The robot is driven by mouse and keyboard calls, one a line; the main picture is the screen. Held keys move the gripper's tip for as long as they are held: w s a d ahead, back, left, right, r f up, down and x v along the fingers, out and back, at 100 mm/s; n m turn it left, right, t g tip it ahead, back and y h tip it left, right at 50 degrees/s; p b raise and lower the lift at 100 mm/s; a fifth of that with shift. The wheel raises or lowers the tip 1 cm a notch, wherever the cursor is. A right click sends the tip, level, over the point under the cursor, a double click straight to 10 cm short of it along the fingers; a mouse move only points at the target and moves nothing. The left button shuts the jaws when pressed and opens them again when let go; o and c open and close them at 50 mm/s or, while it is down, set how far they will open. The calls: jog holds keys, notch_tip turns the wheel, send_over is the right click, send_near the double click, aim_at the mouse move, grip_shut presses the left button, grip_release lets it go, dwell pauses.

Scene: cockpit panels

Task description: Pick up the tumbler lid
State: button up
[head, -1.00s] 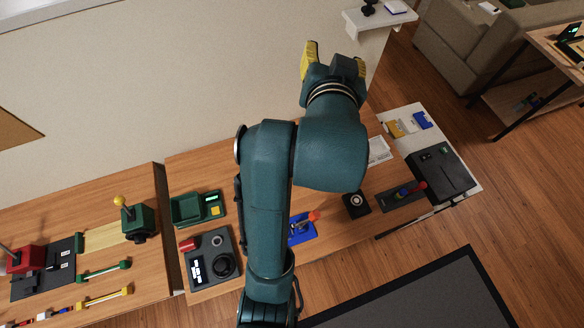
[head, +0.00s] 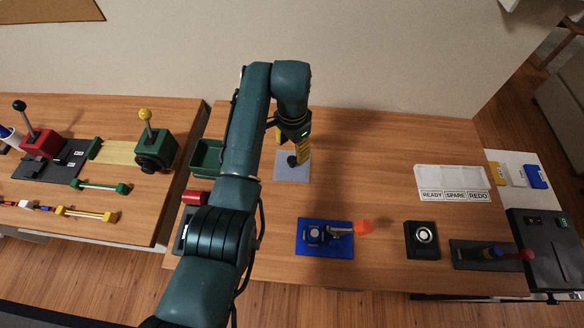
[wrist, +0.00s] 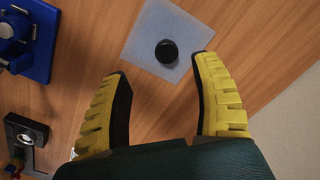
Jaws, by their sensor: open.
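A small round black piece, which looks like the tumbler lid (head: 292,161), lies on a pale grey square mat (head: 283,177) on the wooden table. My gripper (head: 291,148) is above the mat, fingers pointing down, and partly overlaps the lid in the head view. In the wrist view the lid (wrist: 167,51) sits just beyond the gap between my two yellow fingertips (wrist: 162,67), on the mat (wrist: 150,22). The gripper is open with nothing between its fingers. The exact height above the lid is hard to tell.
A green tray (head: 207,156) stands left of the mat. A blue base with an orange-tipped lever (head: 325,238) lies in front. A black box with a round button (head: 423,239) and a labelled white sheet (head: 452,183) are to the right. Table right of the mat is clear.

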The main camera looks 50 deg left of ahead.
aim_at(292, 160)
notch_tip(292, 160, down, 3)
jog(key=shift+r, duration=0.1)
jog(key=f+b, duration=0.2)
jog(key=f, duration=0.1)
jog(key=f+b, duration=0.1)
jog(key=f, duration=0.1)
jog(key=shift+w+a+f, duration=0.2)
jog(key=shift+w+a, duration=0.1)
grip_shut()
